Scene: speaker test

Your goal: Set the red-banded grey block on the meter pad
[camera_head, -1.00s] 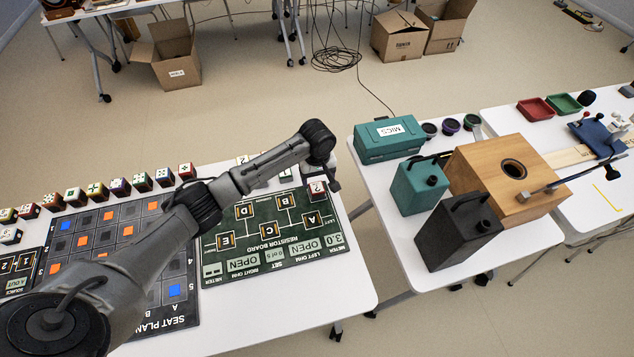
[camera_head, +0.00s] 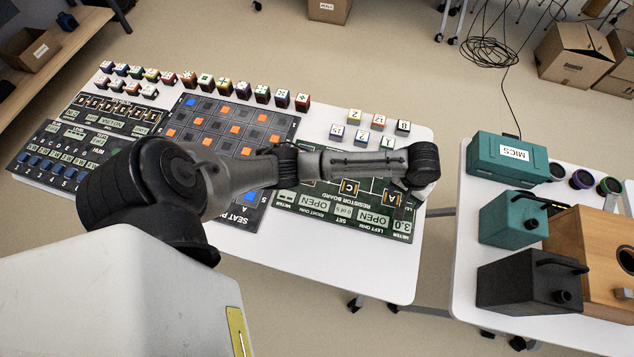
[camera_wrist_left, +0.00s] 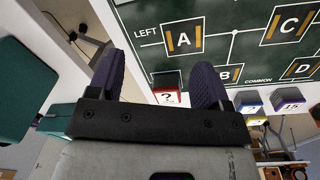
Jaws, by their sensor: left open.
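The grey block with a red band (camera_wrist_left: 167,98) and a "?" on its top shows in the left wrist view, between my left fingers. It stands at the edge of the green resistor board (camera_wrist_left: 160,62); I cannot see it clearly in the head view, where my arm covers that spot. My left gripper (camera_wrist_left: 157,70) is open, with its two dark fingers on either side of the block in the picture; contact cannot be told. The board area labelled METER with "3.0" (camera_head: 403,226) is at the board's near right corner. My right gripper is not in view.
Several numbered blocks (camera_head: 378,121) stand behind the board. The seat plan (camera_head: 215,112) lies left of it. Across a gap, another table holds a teal MICS case (camera_head: 508,158), a teal box (camera_head: 512,217), a black box (camera_head: 528,283) and a wooden box (camera_head: 590,250).

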